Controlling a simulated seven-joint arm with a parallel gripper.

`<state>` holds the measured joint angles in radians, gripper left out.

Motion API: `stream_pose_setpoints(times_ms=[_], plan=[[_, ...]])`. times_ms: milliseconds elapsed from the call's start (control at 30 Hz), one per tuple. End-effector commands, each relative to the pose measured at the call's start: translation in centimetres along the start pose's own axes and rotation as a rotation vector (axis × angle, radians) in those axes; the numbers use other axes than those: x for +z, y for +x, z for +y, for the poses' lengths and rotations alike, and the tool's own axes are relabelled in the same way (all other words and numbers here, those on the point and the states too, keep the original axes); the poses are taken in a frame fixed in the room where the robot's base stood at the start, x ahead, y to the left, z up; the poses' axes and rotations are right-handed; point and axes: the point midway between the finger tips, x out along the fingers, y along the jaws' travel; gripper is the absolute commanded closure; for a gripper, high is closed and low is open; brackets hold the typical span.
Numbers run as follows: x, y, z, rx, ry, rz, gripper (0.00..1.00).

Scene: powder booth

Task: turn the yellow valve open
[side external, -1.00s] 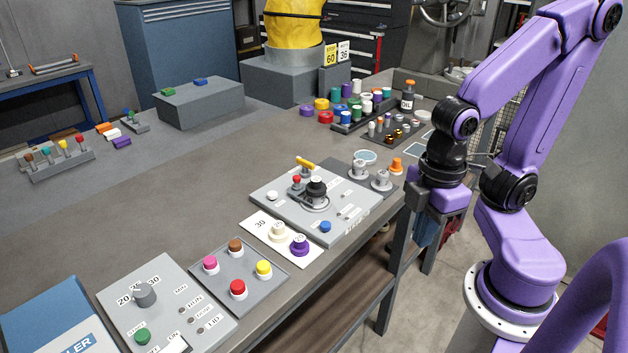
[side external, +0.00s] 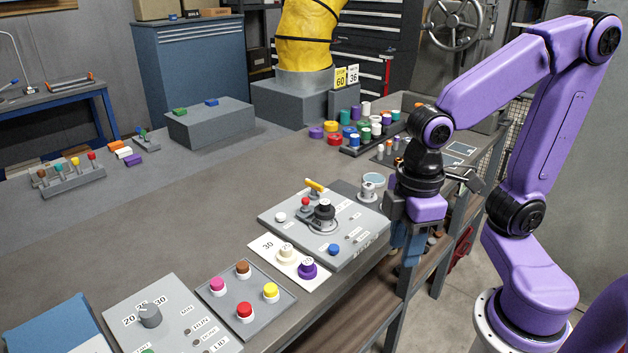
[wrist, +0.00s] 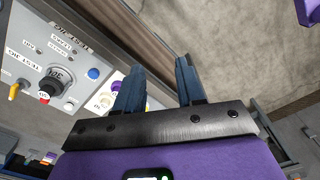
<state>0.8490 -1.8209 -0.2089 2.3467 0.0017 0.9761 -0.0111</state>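The yellow valve handle (side external: 315,186) stands at the back of a grey control panel (side external: 283,213) on the bench. It looks like a short bar raised on a stem, beside a red knob and a black dial. In the wrist view the yellow handle (wrist: 15,90) is at the far left edge, beyond the dial. My gripper (side external: 408,258) points down off the panel's right side, near the bench's front edge, well apart from the valve. In the wrist view its two blue-grey fingers (wrist: 160,67) are spread with nothing between them.
A white plate with cream and purple knobs (side external: 262,249) and a plate of coloured buttons (side external: 262,319) lie left of the panel. A grey-white round fixture (side external: 371,190) stands between panel and arm.

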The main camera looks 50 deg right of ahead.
Motion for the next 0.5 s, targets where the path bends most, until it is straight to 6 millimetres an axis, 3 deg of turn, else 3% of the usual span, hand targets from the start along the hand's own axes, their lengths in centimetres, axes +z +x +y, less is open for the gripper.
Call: stream_pose_setpoints(times_ms=[33,200,500], plan=[[-1.7,-0.6,1.2,0.002,0.047,-0.002,0.62],[-6.1,-2.4,5.9,0.005,0.192,-0.006,0.62],[-11.1,-4.7,16.3,0.010,0.444,-0.014,0.62]])
